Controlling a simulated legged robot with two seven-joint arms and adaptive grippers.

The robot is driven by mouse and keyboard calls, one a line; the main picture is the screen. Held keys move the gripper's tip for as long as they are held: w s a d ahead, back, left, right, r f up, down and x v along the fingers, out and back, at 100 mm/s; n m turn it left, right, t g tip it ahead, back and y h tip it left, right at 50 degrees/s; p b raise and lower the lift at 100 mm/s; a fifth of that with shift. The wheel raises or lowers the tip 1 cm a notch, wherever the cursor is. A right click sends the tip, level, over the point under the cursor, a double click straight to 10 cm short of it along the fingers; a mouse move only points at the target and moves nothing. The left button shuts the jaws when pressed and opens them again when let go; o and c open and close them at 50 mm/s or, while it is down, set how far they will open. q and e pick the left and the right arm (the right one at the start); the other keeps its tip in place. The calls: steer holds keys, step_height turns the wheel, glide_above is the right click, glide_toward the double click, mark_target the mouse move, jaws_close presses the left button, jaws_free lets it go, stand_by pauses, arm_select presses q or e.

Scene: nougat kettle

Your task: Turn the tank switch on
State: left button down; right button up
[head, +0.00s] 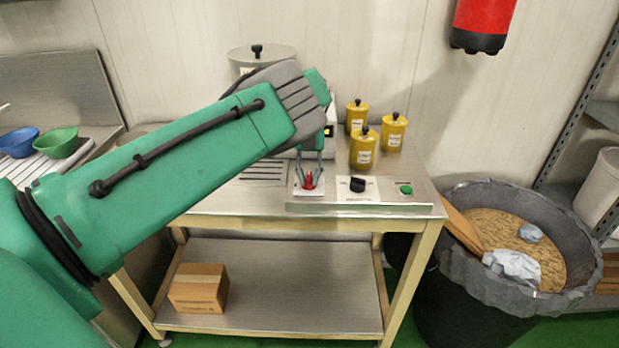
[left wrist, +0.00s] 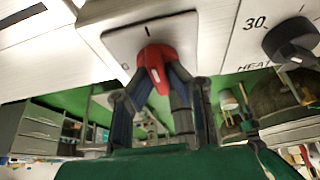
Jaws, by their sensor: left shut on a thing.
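The tank switch is a red knob (head: 308,182) on a white plate (head: 300,190) at the left of the metal control panel on the table. In the left wrist view the red knob (left wrist: 155,62) sits on its pale plate (left wrist: 118,42), which carries a dark line mark. My left gripper (head: 310,178) reaches down from above with its fingers on either side of the knob. In the left wrist view its fingers (left wrist: 162,85) close around the knob. My right gripper is not in view.
Right of the switch are a black HEAT dial (head: 357,185) and a green button (head: 406,190). Yellow canisters (head: 363,148) and a metal kettle (head: 262,54) stand behind. A dark bin (head: 470,275) is right of the table; a cardboard box (head: 198,288) lies on the lower shelf.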

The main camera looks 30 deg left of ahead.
arm_select(q)
steer(key=c, duration=1.7)
jaws_free()
steer(key=shift+w+r, duration=0.15)
steer(key=shift+w, duration=0.05)
steer(key=shift+o, duration=0.6)
steer(key=shift+w+a+f, duration=0.1)
steer(key=shift+f, duration=0.1)
steer(key=shift+w+v, duration=0.2)
steer(key=shift+v, duration=3.45)
steer(key=shift+a, duration=0.15)
steer(key=shift+f, duration=0.15)
